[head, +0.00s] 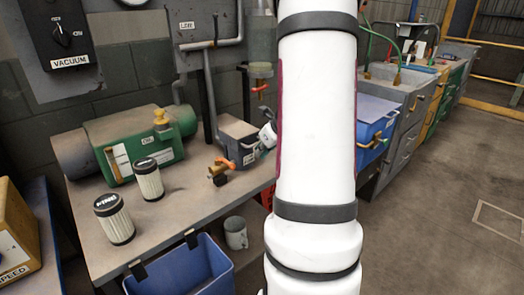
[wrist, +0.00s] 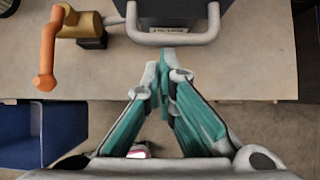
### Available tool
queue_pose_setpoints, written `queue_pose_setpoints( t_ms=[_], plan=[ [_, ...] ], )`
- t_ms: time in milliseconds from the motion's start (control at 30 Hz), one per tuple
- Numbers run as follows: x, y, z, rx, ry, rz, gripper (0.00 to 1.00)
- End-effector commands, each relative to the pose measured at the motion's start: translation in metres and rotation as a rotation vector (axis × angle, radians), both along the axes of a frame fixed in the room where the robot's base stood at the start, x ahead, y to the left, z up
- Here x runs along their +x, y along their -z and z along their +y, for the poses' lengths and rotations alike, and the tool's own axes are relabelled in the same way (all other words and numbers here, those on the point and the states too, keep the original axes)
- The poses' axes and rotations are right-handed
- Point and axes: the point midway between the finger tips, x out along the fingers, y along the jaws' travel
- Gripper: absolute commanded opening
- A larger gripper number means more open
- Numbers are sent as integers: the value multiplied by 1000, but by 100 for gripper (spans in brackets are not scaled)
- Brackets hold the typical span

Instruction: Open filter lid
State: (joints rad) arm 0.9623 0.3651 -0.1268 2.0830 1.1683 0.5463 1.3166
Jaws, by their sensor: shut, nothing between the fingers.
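The filter housing (head: 238,143) is a dark grey box with a small label, on the bench in the head view. Its flat top looks down, but my arm covers its right side. In the wrist view, the dark housing (wrist: 185,8) is at the top edge with a light grey U-shaped handle (wrist: 172,38) in front and a label behind the bar. My gripper (wrist: 167,62) has teal fingers with their grey tips together, empty, just below the handle bar in the picture. Whether the tips touch the bar is unclear. In the head view my gripper (head: 266,143) is partly hidden by my arm.
An orange-handled brass valve (head: 220,170) stands left of the housing; it also shows in the wrist view (wrist: 80,25). Two pleated filters (head: 114,220) and a green pump (head: 140,145) are on the bench. A blue bin (head: 185,268) hangs at the front edge.

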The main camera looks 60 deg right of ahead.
Motion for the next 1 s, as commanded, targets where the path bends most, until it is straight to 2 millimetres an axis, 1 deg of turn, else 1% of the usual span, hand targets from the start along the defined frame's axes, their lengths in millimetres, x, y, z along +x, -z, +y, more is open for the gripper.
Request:
queue_pose_setpoints(
  t_ms=[133, 467, 1000],
  plan=[
    [-1, -7, 0, 5, -1, 23, 0],
    [1, -10, 0, 10, -1, 46, 0],
    [2, -21, 0, 21, -2, 95, 0]
  ],
)
